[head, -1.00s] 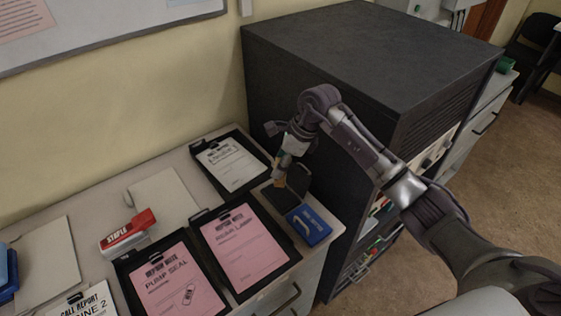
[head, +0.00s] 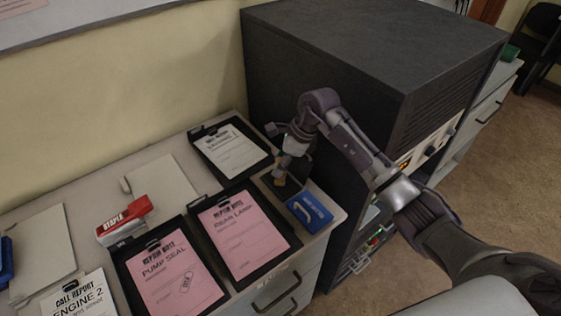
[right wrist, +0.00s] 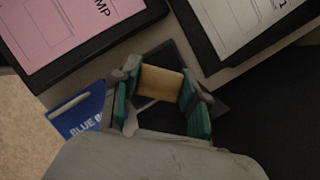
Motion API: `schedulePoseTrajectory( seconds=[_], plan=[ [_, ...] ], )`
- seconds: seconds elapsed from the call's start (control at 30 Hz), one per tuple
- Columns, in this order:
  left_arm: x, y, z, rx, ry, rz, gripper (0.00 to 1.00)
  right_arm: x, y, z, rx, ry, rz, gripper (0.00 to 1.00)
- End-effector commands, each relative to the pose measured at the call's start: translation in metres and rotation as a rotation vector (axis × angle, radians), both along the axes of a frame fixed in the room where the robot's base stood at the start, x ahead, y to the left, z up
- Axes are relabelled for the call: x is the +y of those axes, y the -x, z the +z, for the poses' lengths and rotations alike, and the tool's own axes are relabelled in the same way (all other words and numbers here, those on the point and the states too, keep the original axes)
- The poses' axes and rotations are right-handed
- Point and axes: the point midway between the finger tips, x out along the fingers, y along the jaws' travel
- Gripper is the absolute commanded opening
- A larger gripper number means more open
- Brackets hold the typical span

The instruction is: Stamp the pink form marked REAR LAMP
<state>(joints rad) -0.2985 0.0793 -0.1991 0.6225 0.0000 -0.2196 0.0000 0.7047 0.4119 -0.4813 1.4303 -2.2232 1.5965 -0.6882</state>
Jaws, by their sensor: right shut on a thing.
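The pink form marked REAR LAMP (head: 243,240) lies on a black clipboard, face up, and its corner shows at the upper left of the right wrist view (right wrist: 66,30). My right gripper (head: 281,179) is to the right of that form, beside the dark cabinet. Its fingers are shut on a stamp with a wooden-looking block (right wrist: 161,82). The stamp is held low over a dark ink pad (right wrist: 180,62); whether they touch cannot be told. The stamp's underside is hidden. My left gripper is not in view.
The tall dark cabinet (head: 350,50) stands close on the right.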

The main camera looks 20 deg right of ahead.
Motion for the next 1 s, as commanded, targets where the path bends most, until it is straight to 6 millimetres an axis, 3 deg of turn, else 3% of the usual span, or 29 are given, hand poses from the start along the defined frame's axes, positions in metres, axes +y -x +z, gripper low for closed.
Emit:
schedulePoseTrajectory(
  seconds=[1.0],
  plan=[
    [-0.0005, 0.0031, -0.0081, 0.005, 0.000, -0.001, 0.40, 0.0001, 0.0001, -0.0085, 0.000, 0.000, 0.000, 0.22]
  ],
)
